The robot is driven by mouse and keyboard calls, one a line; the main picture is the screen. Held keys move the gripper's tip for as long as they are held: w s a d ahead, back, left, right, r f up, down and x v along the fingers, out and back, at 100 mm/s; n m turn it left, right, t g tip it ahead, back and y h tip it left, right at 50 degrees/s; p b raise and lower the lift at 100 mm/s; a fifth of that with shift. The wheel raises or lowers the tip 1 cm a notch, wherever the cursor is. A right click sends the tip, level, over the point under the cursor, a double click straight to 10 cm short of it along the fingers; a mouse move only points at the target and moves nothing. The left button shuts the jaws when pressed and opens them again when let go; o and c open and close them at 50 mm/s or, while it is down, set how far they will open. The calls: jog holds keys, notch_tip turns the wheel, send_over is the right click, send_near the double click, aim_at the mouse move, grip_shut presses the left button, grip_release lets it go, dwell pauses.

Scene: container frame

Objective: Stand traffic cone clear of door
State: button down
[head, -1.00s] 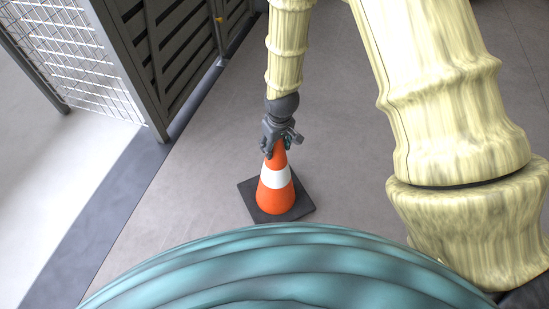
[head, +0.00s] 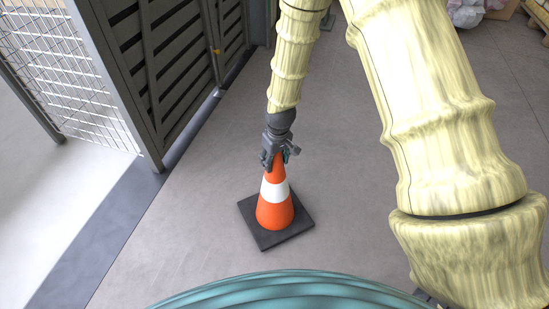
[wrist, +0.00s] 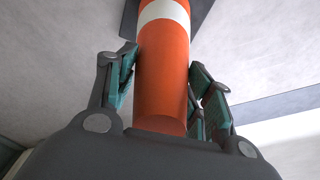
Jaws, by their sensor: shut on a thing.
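The orange traffic cone (head: 274,213) with a white band stands upright on its square black base in the head view. The base looks to be at floor level, though I cannot tell whether it touches. My gripper (head: 275,155) is shut on the top of the cone from above. In the wrist view the cone's orange upper part (wrist: 161,85) runs between the two fingers of my gripper (wrist: 165,95). The slatted dark door (head: 180,60) is at the upper left of the head view, apart from the cone.
A white wire mesh panel (head: 75,75) stands left of the door. A dark floor strip (head: 105,220) runs along the threshold. Bags and cardboard (head: 470,12) lie at the far upper right. The grey floor around the cone is clear.

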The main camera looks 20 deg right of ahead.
jog(key=shift+f, duration=0.6)
jog(key=shift+r, duration=0.1)
jog(key=c, duration=0.6)
grip_release()
jog(key=r+p, duration=0.1)
jog(key=r, duration=0.3)
jog(key=s+r+p, duration=0.1)
jog(key=r, duration=0.3)
jog(key=r+p, duration=0.2)
jog(key=r, duration=0.1)
jog(key=shift+s+d+r, duration=0.2)
jog(key=shift+r, duration=0.2)
jog(key=shift+s+f, duration=0.1)
